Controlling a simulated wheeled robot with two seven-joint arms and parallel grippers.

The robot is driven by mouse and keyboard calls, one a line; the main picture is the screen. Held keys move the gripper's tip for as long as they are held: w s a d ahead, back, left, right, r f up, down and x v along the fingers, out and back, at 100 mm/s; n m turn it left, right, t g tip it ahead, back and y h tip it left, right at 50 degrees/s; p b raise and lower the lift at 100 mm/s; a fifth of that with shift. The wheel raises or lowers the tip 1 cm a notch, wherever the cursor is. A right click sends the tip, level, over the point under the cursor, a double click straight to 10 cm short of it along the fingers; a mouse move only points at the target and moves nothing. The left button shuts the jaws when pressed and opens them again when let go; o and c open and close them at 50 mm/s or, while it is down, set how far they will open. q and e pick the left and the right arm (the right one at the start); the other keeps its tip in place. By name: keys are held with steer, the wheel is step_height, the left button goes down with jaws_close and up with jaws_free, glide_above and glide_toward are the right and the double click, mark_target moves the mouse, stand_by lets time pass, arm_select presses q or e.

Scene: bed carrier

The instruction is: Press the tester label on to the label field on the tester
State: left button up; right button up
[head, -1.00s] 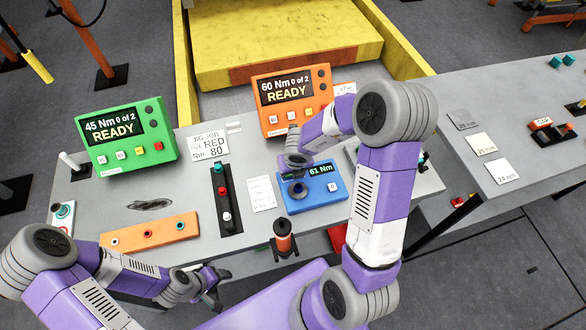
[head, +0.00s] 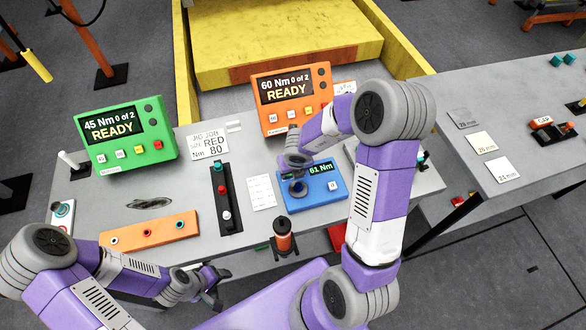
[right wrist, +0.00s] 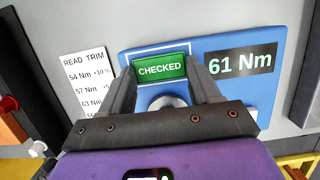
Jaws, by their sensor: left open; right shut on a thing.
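The blue tester (head: 322,190) with a "61 Nm" display lies on the grey bench. It fills much of the right wrist view (right wrist: 262,92). My right gripper (right wrist: 162,75) is shut on the green tester label (right wrist: 160,69), which reads "CHECKED". The label is over the white-outlined label field (right wrist: 188,46) on the tester; I cannot tell whether it touches. A round knob (right wrist: 166,102) shows just below the label, partly hidden. In the head view my right gripper (head: 297,186) hides the label. My left gripper (head: 220,289) is open and empty at the bench's front edge.
A "READ TRIM" sheet (head: 261,192) lies left of the tester. An orange box (head: 290,100) stands behind it and a green box (head: 124,138) at the left. A black-and-orange tool (head: 283,238) stands in front. A black switch strip (head: 226,200) is further left.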

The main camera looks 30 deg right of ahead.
steer(key=o, duration=1)
steer(key=shift+c, duration=0.2)
steer(key=p+v, duration=0.4)
steer(key=v, duration=0.3)
steer(key=shift+r, duration=0.3)
